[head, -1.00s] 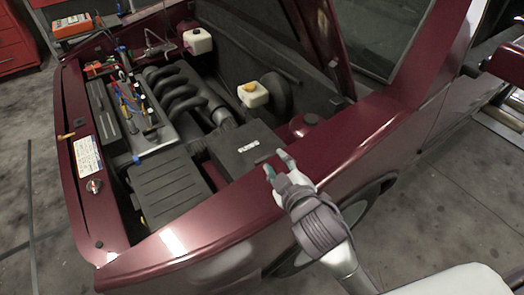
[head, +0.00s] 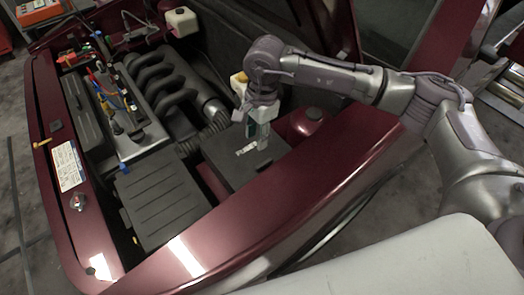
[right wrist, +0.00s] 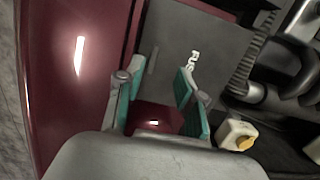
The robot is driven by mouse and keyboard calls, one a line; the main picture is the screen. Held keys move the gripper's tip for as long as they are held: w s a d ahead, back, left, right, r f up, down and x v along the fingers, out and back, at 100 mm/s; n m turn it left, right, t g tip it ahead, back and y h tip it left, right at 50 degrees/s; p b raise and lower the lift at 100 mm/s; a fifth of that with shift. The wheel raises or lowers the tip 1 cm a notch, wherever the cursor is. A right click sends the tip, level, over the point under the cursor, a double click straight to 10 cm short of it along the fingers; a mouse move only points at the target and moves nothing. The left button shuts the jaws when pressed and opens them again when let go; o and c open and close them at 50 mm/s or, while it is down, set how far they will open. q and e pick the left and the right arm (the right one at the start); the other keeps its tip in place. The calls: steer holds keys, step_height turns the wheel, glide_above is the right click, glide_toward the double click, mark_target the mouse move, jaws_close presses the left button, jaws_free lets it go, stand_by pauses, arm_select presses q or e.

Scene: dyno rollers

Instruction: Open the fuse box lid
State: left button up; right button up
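The fuse box (head: 228,168) is a dark box in the engine bay with a flat, closed lid and a white label. In the right wrist view the lid (right wrist: 195,28) fills the upper middle, with its label at the right and a thin raised strip (right wrist: 152,60) near the fingertips. My right gripper (head: 252,128) points down over the lid by the label. In the right wrist view it (right wrist: 160,73) is open and empty, its teal-padded fingers apart. Whether the fingertips touch the lid, I cannot tell. My left gripper is not in view.
The red fender (head: 300,185) runs along the near side of the bay. A black ribbed cover (head: 160,200) lies left of the box, with intake pipes (head: 170,85) behind. A white reservoir with a yellow cap (right wrist: 238,134) is close to the gripper.

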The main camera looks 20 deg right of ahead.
mark_target(265, 162)
steer(key=shift+h, duration=0.6)
steer(key=f+p, duration=0.1)
steer(key=f, duration=0.3)
steer(key=d+f+p, duration=0.1)
steer(key=f, duration=0.2)
steer(key=d+f+p, duration=0.1)
steer(key=f, duration=0.3)
steer(key=shift+w+d+f, duration=0.2)
steer(key=shift+w+f, duration=0.1)
steer(key=shift+f, duration=0.7)
jaws_close()
